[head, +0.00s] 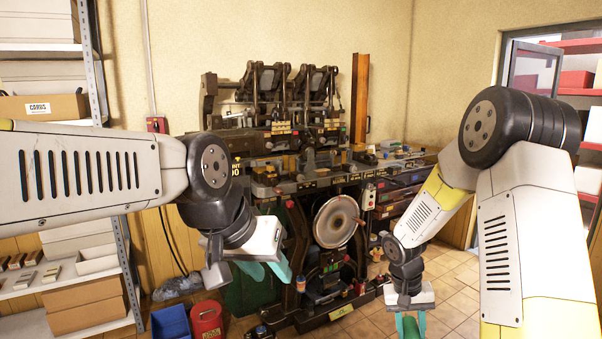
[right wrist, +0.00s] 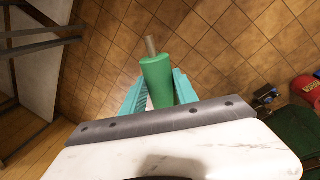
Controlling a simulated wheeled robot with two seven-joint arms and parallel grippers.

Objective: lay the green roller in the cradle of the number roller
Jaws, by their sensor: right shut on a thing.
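The green roller (right wrist: 157,82) is a green cylinder with a thin brownish metal shaft at its end. It sits between the teal fingers of my right gripper (right wrist: 159,92), which is shut on it. In the head view my right gripper (head: 410,322) hangs low at the bottom right, in front of the machine. My left gripper (head: 267,269) is left of centre, with its teal fingers apart and nothing seen between them. The dark press machine (head: 300,185) stands behind both grippers. The number roller and its cradle cannot be told apart among its small parts.
A large metal disc (head: 336,221) is on the machine's front. A blue bin (head: 171,322) and a red can (head: 207,320) stand on the floor at lower left. Shelving (head: 92,60) is at the left. Tiled floor (head: 455,275) is open at the right.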

